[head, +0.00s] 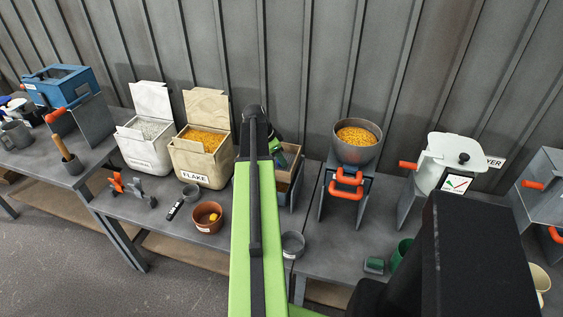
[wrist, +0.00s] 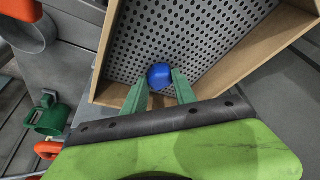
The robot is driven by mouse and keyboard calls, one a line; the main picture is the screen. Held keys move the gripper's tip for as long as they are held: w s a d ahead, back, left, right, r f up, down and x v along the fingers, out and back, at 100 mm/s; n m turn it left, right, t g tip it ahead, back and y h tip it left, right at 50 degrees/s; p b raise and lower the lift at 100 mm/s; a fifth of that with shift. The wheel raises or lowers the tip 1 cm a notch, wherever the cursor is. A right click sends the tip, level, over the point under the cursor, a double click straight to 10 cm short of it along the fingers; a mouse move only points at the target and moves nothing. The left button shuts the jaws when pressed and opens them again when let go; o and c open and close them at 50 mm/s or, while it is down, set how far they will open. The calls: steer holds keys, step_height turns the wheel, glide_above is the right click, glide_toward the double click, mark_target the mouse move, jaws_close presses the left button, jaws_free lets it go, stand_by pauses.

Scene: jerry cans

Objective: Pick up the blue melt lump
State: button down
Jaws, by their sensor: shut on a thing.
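The blue melt lump (wrist: 159,75) is a small round blue piece in the wrist view. It sits between the green fingertips of my gripper (wrist: 160,86), which is shut on it. Behind it is the perforated grey floor of a wooden-framed sieve tray (wrist: 97,88). I cannot tell whether the lump still touches that floor. In the head view the wooden tray (head: 291,150) is partly hidden behind my green arm, and the lump is hidden there.
Left of the tray stand a FLAKE bin (head: 198,165) and a white bin (head: 141,148). A brown pot (head: 207,217) and grey cup (head: 293,245) are nearer. Right are a hopper (head: 357,152) with orange handles and a white lidded pot (head: 447,160). A wall closes the back.

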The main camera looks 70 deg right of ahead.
steer(key=shift+r+p, duration=0.6)
step_height(320, 180, up, 4)
steer(key=p, duration=0.4)
steer(key=s+a+r+p, duration=0.5)
steer(key=s+a, duration=0.2)
steer(key=s, duration=0.1)
steer(key=shift+s+a+r+p, duration=0.25)
steer(key=shift+s+r+p, duration=0.15)
